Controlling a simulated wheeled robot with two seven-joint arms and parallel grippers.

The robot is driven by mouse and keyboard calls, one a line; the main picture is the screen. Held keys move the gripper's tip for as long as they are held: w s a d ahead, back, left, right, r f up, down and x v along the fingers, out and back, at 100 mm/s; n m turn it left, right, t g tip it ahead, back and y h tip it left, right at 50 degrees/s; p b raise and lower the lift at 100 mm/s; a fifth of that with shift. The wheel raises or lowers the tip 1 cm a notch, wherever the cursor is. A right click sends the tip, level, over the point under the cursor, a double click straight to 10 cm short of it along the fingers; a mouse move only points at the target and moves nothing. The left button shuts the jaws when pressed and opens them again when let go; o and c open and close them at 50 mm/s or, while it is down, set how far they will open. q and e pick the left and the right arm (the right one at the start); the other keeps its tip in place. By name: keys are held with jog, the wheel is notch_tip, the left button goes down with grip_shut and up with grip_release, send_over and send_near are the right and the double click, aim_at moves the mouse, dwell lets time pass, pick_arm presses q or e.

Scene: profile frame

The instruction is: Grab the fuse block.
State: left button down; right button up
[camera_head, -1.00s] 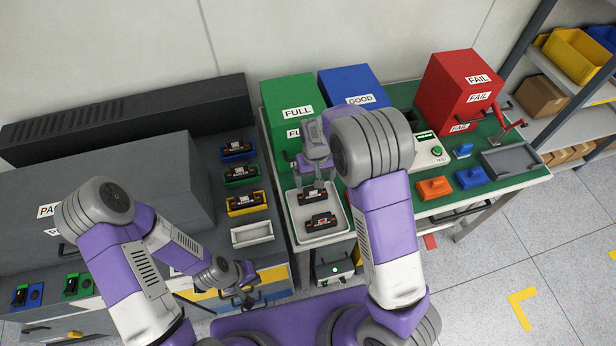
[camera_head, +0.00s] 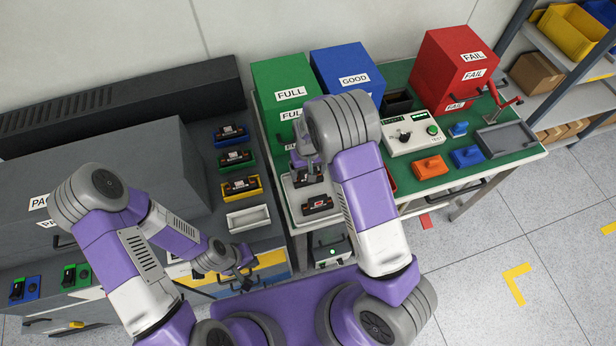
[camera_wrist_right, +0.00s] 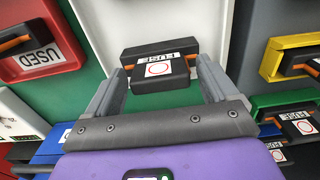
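A black fuse block with a white label and red ring (camera_wrist_right: 160,72) lies between the spread fingers of my right gripper (camera_wrist_right: 160,82) in the right wrist view. Slim gaps seem to separate it from the fingers. In the head view my right gripper (camera_head: 306,172) is low over the white tray (camera_head: 338,214), partly covering a fuse block. Another fuse block (camera_head: 317,205) lies in the tray's front part. My left gripper (camera_head: 245,280) hangs apart from the tray, over the front edge of the grey bench, with its small fingers apart and nothing visible between them.
Blue, green and yellow holders (camera_head: 241,188) with fuse blocks and an empty white holder (camera_head: 248,218) stand left of the tray. Green FULL (camera_head: 280,80) and blue GOOD boxes stand behind, a red FAIL box (camera_head: 445,65) at back right. A tester (camera_head: 412,137) stands right.

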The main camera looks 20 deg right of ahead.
jog(key=c, duration=0.9)
notch_tip(320, 180, up, 10)
jog(key=shift+r+p, duration=0.1)
jog(key=shift+p, duration=0.35)
jog(key=shift+c, duration=0.2)
